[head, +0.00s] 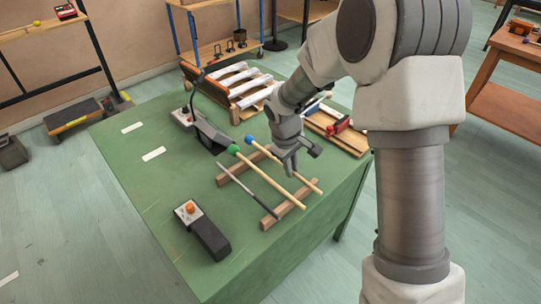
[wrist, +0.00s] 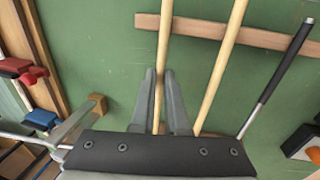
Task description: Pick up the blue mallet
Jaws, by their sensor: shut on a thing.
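The blue mallet (head: 249,139) has a round blue head and a pale wooden shaft, and lies across two wooden rails (head: 284,215) on the green table. In the wrist view its shaft (wrist: 163,45) runs between my fingers; its head is hidden there. My gripper (head: 290,168) points down over the shaft and is shut on it; the fingers (wrist: 161,100) stand on both sides of it. I cannot tell any gap between mallet and rails.
A black box with an orange knob (head: 203,231) stands near the front. A wooden tray with a red clamp (head: 339,126) is to the right.

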